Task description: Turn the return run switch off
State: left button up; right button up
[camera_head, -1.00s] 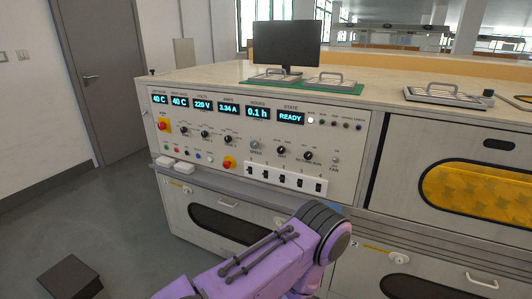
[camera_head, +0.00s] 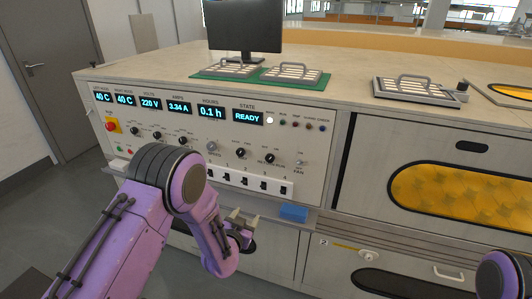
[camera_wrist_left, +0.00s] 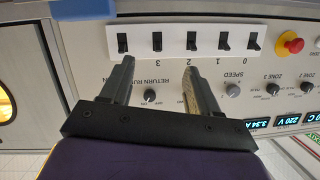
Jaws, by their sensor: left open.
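The return run switch is a small black knob on the white control panel, in the head view (camera_head: 269,158) at the lower right of the panel. It also shows in the left wrist view (camera_wrist_left: 150,96), upside down, with its RETURN RUN label and small on/off marks. Its pointer direction is too small to tell. My left gripper (camera_head: 243,216) is open and empty in front of the panel, below the switch row in the head view. In the left wrist view its fingers (camera_wrist_left: 155,82) appear on either side of the knob, apart from it. My right gripper is not in view.
A strip of black rocker switches (camera_head: 247,182) runs below the knobs. A blue block (camera_head: 293,213) rests on the ledge under it. A red emergency button (camera_head: 112,126) is at the panel's left. Trays (camera_head: 291,73) and a monitor (camera_head: 243,27) stand on top.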

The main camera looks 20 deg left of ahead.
aim_at(269, 160)
pick_arm(q)
jog(key=w+d+r+m+t+h, duration=0.1)
jog(key=w+d+r+m+t, duration=0.15)
jog(key=w+r, duration=0.65)
jog(key=shift+t, duration=0.25)
jog(key=w, duration=0.2)
jog(key=w+r+p, duration=0.1)
jog(key=w, duration=0.2)
jog(key=w+r+p, duration=0.1)
jog(key=w, duration=0.2)
jog(key=shift+w+a, duration=0.2)
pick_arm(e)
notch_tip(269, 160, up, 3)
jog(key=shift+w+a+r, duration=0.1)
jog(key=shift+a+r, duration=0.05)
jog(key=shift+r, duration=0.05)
pick_arm(q)
jog(key=c, duration=1)
jog(key=shift+c, duration=0.2)
